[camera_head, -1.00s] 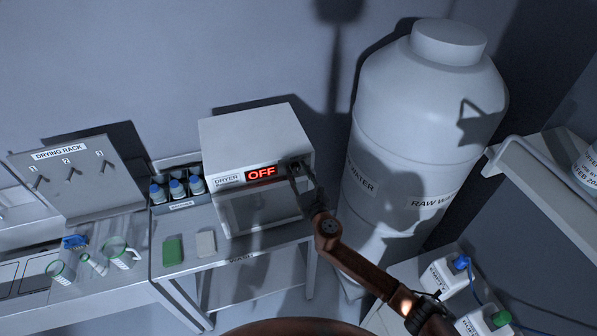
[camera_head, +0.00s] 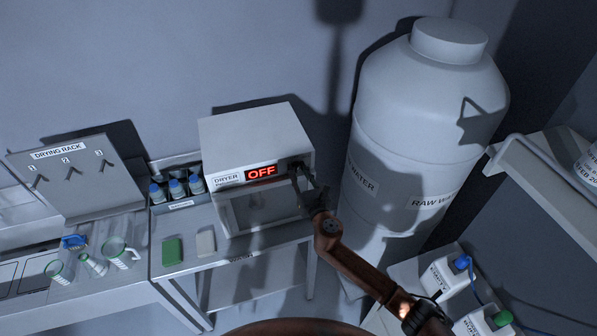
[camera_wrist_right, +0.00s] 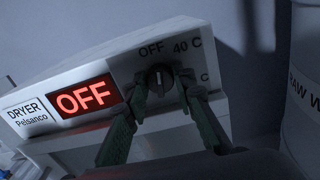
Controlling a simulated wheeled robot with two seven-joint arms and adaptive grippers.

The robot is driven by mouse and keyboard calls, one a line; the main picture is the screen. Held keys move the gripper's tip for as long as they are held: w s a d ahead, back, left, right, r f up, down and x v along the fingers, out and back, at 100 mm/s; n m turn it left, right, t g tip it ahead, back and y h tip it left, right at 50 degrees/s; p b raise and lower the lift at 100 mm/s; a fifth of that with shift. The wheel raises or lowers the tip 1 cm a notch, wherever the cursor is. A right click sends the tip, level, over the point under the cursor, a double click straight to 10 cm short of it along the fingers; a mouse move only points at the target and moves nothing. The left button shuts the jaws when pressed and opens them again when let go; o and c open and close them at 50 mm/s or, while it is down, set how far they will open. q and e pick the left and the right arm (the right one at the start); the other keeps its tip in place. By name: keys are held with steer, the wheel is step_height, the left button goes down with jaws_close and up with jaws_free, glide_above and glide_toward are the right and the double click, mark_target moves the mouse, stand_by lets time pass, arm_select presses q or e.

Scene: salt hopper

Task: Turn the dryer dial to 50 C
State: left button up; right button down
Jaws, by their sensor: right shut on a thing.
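The dryer (camera_head: 258,133) is a white box on the bench, with a red display (camera_head: 261,172) that reads OFF. It also fills much of the right wrist view, where the lit display (camera_wrist_right: 87,97) reads OFF. The dark round dial (camera_wrist_right: 160,79) is right of the display, with OFF and 40 C printed above it and part of another C mark to its right. My right gripper (camera_wrist_right: 168,92) has its two fingers on either side of the dial, shut on it. In the head view my right gripper (camera_head: 299,175) is at the panel's right end. My left gripper is not in view.
A large white raw water tank (camera_head: 425,130) stands right of the dryer. Blue-capped bottles (camera_head: 176,188), a green block (camera_head: 172,251) and a pale block (camera_head: 206,243) are on the left. A drying rack (camera_head: 68,180) and glassware (camera_head: 95,262) lie farther left.

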steer(key=m+b, duration=0.1)
steer(key=m, duration=0.3)
steer(key=shift+f+m, duration=0.15)
steer(key=shift+m, duration=0.15)
steer(key=m+b, duration=0.1)
steer(key=m, duration=0.3)
steer(key=shift+m, duration=0.3)
steer(key=m+b, duration=0.1)
steer(key=m, duration=0.3)
steer(key=shift+m+h, duration=0.3)
steer(key=shift+m, duration=2)
steer(key=shift+f, duration=0.1)
steer(key=c, duration=1.6)
jaws_free()
steer(key=v, duration=1.2)
steer(key=shift+f, duration=0.15)
